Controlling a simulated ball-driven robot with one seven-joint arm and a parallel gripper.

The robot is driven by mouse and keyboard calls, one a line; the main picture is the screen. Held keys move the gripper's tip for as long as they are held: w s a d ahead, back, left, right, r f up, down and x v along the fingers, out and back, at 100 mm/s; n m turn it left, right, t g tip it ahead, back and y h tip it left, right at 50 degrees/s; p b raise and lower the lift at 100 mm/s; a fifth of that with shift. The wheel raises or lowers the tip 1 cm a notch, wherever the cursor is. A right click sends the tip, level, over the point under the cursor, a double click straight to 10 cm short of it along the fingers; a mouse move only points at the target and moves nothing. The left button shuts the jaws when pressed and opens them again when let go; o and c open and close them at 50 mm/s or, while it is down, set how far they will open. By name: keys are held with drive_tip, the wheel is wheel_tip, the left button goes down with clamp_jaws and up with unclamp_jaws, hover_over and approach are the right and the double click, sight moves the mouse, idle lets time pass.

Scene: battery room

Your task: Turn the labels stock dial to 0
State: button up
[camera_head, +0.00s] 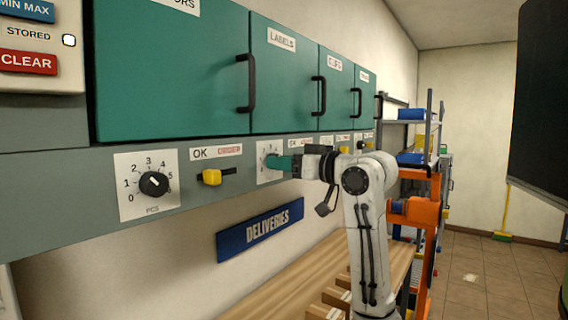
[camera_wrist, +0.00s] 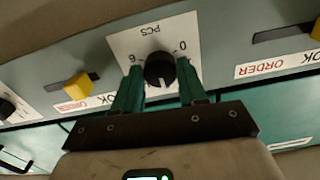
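The labels stock dial (camera_head: 264,153) is a white plate under the green labels cupboard (camera_head: 283,75). My gripper (camera_head: 274,162) is in front of it and hides most of its knob. In the wrist view the plate (camera_wrist: 125,43) appears upside down, with PCS and a 0 at the upper right. Its black knob (camera_wrist: 160,71) lies between the two green fingers of my gripper (camera_wrist: 160,68). The fingers stand apart on either side of the knob, with narrow gaps showing. I cannot read clearly where the knob's pointer stands.
Another dial (camera_head: 149,186) is to the left, with a yellow slider (camera_head: 212,177) between the two. Green cupboard doors with black handles (camera_head: 318,96) project above. A wooden bench (camera_head: 290,285) with boxes is below, and a blue deliveries sign (camera_head: 260,230) hangs on the wall.

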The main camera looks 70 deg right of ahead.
drive_tip(key=c, duration=0.6)
drive_tip(key=shift+n+b, duration=0.3)
drive_tip(key=n+b, duration=1.3)
drive_tip(key=n, duration=1)
drive_tip(key=shift+b, duration=0.3)
drive_tip(key=shift+f+n, duration=0.1)
drive_tip(key=shift+n, duration=0.2)
drive_tip(key=o, duration=1.1)
